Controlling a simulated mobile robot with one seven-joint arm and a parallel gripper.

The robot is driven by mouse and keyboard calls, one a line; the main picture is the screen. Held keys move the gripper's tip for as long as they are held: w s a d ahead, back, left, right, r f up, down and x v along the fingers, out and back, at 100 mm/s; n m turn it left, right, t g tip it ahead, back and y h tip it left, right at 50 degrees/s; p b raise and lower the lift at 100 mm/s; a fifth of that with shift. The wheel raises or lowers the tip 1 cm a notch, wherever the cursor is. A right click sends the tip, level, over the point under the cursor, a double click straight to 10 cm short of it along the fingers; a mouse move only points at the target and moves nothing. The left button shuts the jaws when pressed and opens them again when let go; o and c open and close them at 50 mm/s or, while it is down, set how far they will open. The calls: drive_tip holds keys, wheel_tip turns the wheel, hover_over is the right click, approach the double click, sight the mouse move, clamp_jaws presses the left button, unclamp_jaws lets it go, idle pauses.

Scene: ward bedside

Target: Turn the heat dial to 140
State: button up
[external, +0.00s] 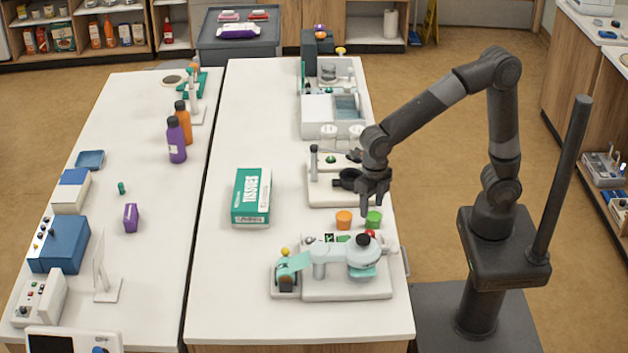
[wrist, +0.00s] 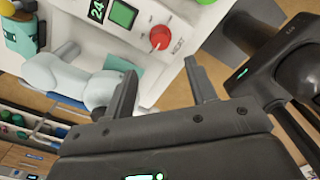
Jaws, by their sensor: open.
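A white benchtop device (external: 345,289) with a pale swinging arm stands at the near end of the middle table. In the wrist view, a round red dial (wrist: 160,37) with a pale pointer mark sits on its white panel; the lettering beside it is too small to read surely. A small display (wrist: 97,10) shows what looks like 24, beside a green square (wrist: 123,14). The red dial also shows partly in the external view (external: 371,233). My gripper (external: 374,205) is open and empty above the table behind the device. In the wrist view, the dial lies beyond my fingertips (wrist: 161,75), apart from them.
An orange cup (external: 343,219) and a green cup (external: 374,219) stand just behind the device, near my gripper. Another white instrument (external: 322,190) stands under my wrist. A teal-and-white box (external: 251,197) lies to the left. The table between the box and the device is clear.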

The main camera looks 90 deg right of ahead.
sight(370, 233)
wheel_tip(370, 233, down, 10)
drive_tip(key=shift+f, duration=0.25)
idle(0.3)
drive_tip(key=c, duration=1)
drive_tip(key=shift+m, duration=0.4)
drive_tip(key=m, duration=0.5)
drive_tip(key=shift+m, duration=0.3)
drive_tip(key=m, duration=0.5)
drive_tip(key=shift+m, duration=0.3)
